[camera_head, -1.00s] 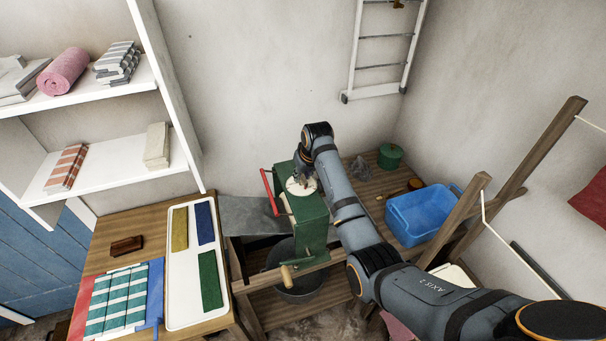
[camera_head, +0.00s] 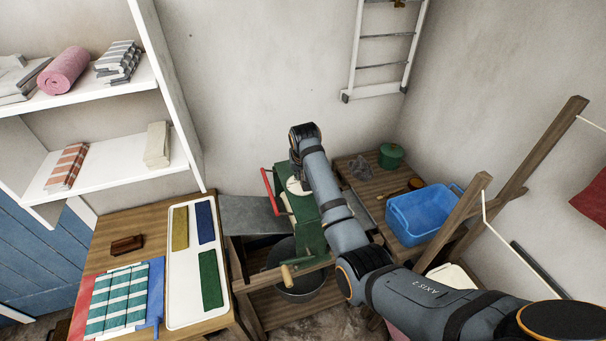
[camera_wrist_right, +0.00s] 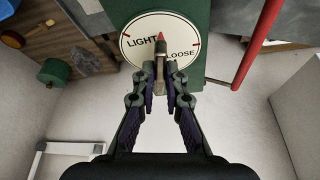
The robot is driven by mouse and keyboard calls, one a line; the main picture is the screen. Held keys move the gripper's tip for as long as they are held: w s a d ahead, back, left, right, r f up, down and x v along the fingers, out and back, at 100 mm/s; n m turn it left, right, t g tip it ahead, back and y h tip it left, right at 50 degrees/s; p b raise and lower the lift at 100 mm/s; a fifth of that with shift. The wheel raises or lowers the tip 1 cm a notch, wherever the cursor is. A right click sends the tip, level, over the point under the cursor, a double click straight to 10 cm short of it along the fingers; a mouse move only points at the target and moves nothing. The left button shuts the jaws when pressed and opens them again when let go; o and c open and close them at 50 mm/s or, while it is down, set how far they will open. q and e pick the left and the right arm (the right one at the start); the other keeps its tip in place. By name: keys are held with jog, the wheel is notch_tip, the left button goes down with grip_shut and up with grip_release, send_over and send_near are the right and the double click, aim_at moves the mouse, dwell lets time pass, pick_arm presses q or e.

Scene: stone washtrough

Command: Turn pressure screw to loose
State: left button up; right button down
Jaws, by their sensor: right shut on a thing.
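The green mangle (camera_head: 312,238) stands left of the wooden bench, with a round white dial (camera_head: 294,187) on top. In the right wrist view the dial (camera_wrist_right: 133,40) reads LIGHT and LOOSE, with a red pointer (camera_wrist_right: 161,37) between the two words. The pressure screw's metal bar (camera_wrist_right: 160,62) stands over the dial's edge. My right gripper (camera_wrist_right: 161,88) is shut on this bar. In the head view my right gripper (camera_head: 297,176) is over the dial, partly hidden by my wrist. My left gripper is not in view.
A red bar (camera_head: 268,188) runs along the mangle's left side, and a crank with a wooden grip (camera_head: 287,275) sticks out in front. A blue basin (camera_head: 424,213) and green pot (camera_head: 391,156) stand to the right. A table with a white tray (camera_head: 180,290) is left.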

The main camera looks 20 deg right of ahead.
jog(key=m, duration=0.1)
jog(key=m+h, duration=0.1)
jog(key=m, duration=0.2)
jog(key=shift+w+a+m+h, duration=0.15)
jog(key=shift+a+m+h, duration=0.15)
jog(key=shift+h, duration=0.1)
jog(key=shift+m+g+b, duration=0.4)
jog(key=shift+m+g, duration=0.1)
jog(key=shift+m, duration=0.4)
jog(key=shift+w+a+m+h+b, duration=0.15)
jog(key=shift+m+h+b, duration=0.4)
jog(key=shift+m, duration=0.35)
jog(key=m+b, duration=0.1)
jog(key=b, duration=0.1)
jog(key=m+g+b, duration=0.1)
jog(key=m+b, duration=0.1)
jog(key=m+g+b, duration=0.1)
jog(key=m+b, duration=0.1)
jog(key=shift+w+f+h, duration=0.2)
jog(key=shift+w+h, duration=0.05)
jog(key=shift+h, duration=0.1)
jog(key=shift+r+m+g+b, duration=0.25)
jog(key=shift+m+g+b, duration=0.25)
jog(key=shift+m+b, duration=0.9)
jog(key=shift+n+b, duration=0.4)
jog(key=c, duration=1.4)
grip_release()
jog(key=shift+a, duration=0.1)
